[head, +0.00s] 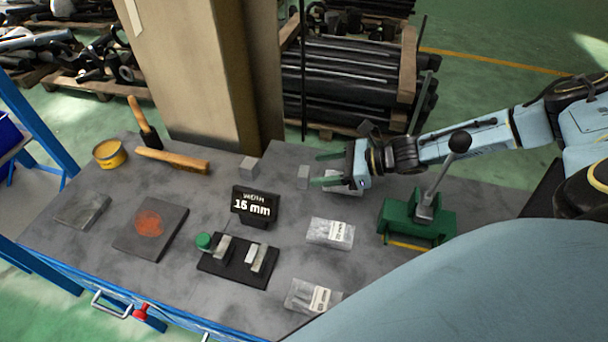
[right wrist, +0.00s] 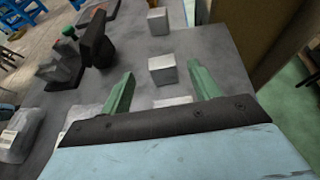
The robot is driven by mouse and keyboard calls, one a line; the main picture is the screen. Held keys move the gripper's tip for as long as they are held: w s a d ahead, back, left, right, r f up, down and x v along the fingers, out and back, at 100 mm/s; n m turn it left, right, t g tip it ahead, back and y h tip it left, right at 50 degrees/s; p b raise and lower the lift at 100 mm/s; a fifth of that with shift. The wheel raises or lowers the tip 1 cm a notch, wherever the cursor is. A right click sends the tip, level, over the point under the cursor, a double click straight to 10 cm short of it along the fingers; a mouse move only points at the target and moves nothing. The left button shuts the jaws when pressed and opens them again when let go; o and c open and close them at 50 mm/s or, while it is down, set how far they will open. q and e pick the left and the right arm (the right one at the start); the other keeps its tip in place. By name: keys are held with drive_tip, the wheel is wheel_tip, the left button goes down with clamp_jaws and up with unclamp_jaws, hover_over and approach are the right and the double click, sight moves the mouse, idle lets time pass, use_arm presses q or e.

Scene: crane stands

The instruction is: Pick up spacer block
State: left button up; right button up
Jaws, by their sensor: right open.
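Grey spacer-like blocks stand in a row near the back of the bench. One block (head: 249,168) is by the column and also shows in the right wrist view (right wrist: 158,22). A second block (head: 303,177) is just left of my right gripper (head: 316,170). In the right wrist view this block (right wrist: 162,69) appears between the green fingertips of the gripper (right wrist: 161,70), with gaps on both sides. A third block (right wrist: 172,102) is nearer the palm, partly hidden by the gripper body. My right gripper is open and holds nothing. My left gripper is out of view.
A black sign (head: 255,205), seemingly reading width 16 mm, stands mid-bench. A black fixture (head: 238,270) with metal pieces lies before it. Labelled clear bags (head: 330,233) and a green lever press (head: 415,220) are at right. A mallet (head: 172,160) and yellow tin (head: 109,153) are at left.

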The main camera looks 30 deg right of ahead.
sight(304, 171)
drive_tip(key=shift+x, duration=1.6)
drive_tip(key=shift+d, duration=0.1)
drive_tip(key=c, duration=1.1)
wheel_tip(304, 171, up, 10)
drive_tip(key=shift+p, duration=0.9)
